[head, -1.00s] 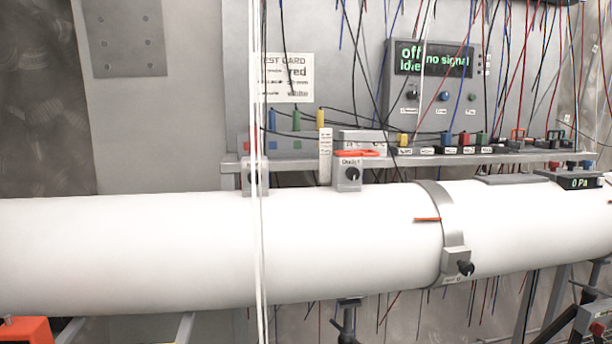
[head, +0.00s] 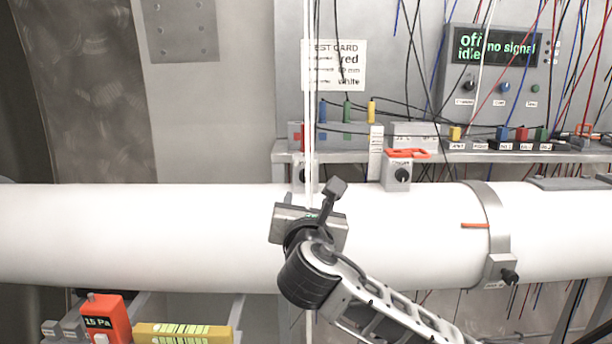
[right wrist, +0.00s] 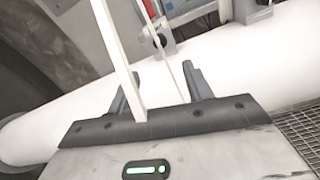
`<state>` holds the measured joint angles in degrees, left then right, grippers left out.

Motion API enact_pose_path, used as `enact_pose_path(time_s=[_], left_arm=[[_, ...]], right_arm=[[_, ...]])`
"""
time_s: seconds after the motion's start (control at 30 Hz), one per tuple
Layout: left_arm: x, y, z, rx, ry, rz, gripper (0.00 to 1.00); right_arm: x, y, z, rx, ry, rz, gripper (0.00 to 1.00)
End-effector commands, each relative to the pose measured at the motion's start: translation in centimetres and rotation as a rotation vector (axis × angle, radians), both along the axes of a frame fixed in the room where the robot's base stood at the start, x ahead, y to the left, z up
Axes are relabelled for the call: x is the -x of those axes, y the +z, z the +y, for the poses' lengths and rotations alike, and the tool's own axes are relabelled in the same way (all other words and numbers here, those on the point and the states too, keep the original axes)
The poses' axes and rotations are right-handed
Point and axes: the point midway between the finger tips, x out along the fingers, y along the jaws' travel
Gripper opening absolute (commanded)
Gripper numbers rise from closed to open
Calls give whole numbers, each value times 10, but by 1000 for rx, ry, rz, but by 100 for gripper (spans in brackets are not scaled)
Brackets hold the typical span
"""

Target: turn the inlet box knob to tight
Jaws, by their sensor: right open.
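A small grey box (head: 297,173) sits on top of the white pipe (head: 130,235) behind white hanging cords; its front is mostly hidden in the head view. In the right wrist view a grey box with a dark round knob (right wrist: 159,41) stands on the pipe beyond the fingers. A second grey box (head: 396,180) with a black knob and an orange handle stands further right; I cannot read the labels surely. My right gripper (head: 312,195) is open and empty, in front of the pipe just below the left box. It also shows in the right wrist view (right wrist: 160,82), apart from the knobs. My left gripper is out of view.
White cords (head: 310,100) hang down at my right gripper; a pale strip (right wrist: 117,60) crosses between its fingers. A clamp band (head: 487,215) with a black knob circles the pipe at right. A shelf with coloured plugs runs behind. An orange gauge (head: 105,322) stands below left.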

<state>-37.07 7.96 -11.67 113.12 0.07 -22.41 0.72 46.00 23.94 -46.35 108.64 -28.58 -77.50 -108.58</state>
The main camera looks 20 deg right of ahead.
Motion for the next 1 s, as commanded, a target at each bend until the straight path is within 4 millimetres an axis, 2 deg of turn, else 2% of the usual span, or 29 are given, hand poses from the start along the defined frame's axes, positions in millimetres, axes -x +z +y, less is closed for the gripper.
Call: enact_pose_path(time_s=[0.4,0.6,0.8,1.0], left_arm=[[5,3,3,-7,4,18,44],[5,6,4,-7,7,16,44],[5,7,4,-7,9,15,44],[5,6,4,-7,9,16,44]], right_arm=[[-85,1,-25,-7,-1,2,50],[-117,1,-34,-7,2,1,50],[-133,0,-38,-7,3,1,50],[-137,0,-39,-7,3,-1,50]])
